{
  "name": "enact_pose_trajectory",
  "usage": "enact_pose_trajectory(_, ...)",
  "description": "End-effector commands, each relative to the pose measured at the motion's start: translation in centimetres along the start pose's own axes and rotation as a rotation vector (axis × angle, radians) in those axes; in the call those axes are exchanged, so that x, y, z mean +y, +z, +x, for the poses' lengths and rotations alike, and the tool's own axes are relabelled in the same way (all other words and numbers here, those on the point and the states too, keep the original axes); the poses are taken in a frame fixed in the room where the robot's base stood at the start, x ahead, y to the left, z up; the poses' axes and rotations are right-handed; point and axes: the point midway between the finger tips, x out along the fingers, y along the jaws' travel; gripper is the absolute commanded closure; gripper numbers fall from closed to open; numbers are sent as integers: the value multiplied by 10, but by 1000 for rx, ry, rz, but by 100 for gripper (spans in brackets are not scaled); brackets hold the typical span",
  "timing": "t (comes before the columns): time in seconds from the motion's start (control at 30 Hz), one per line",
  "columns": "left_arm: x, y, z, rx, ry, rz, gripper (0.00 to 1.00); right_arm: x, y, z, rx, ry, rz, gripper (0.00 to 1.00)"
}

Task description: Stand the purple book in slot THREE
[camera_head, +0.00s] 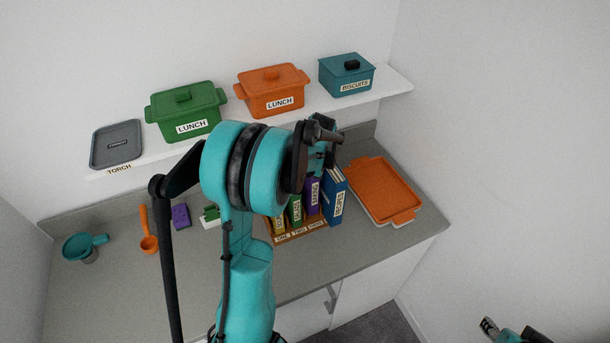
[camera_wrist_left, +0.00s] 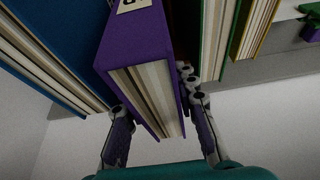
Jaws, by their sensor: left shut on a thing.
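The purple book (camera_head: 313,196) is upright in line with the THREE label of the wooden slotted rack (camera_head: 300,236), between a green book (camera_head: 295,208) and a blue book (camera_head: 336,203). My left gripper (camera_head: 320,152) is above it, partly hidden by my own arm. In the left wrist view the purple book (camera_wrist_left: 150,85) is between the fingers of my left gripper (camera_wrist_left: 160,125), which is shut on it. The book's lower end is hidden, so I cannot tell whether it rests on the rack's floor. My right gripper (camera_head: 490,328) is at the bottom right, far from the rack.
A yellow book (camera_head: 279,222) stands at the rack's left. An orange tray (camera_head: 382,188) lies to the right. A purple sponge (camera_head: 181,216), orange scoop (camera_head: 148,242) and teal strainer (camera_head: 80,246) lie left. A shelf (camera_head: 390,93) with lidded pots is above.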

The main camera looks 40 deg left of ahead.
Motion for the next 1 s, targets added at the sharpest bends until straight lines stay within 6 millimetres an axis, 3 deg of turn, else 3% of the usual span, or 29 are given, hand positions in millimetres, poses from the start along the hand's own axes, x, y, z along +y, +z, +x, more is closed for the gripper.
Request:
enact_pose_trajectory(0.23, 0, 13, 32, 1, 0, 0, 100, 0, 2, 3, 0, 0, 0, 60)
enact_pose_trajectory(0.63, 0, 15, 37, 0, 0, 0, 100, 0, 4, 6, 0, 0, 0, 60)
enact_pose_trajectory(0.67, 0, 16, 37, 0, 0, 0, 69, 0, 5, 6, 0, 0, 0, 60)
enact_pose_trajectory(0.7, 0, 15, 37, 0, 0, 0, 63, 0, 4, 6, 0, 0, 0, 60)
enact_pose_trajectory(1.0, 0, 15, 35, 0, 0, 0, 63, 0, 3, 5, 0, 0, 0, 60)
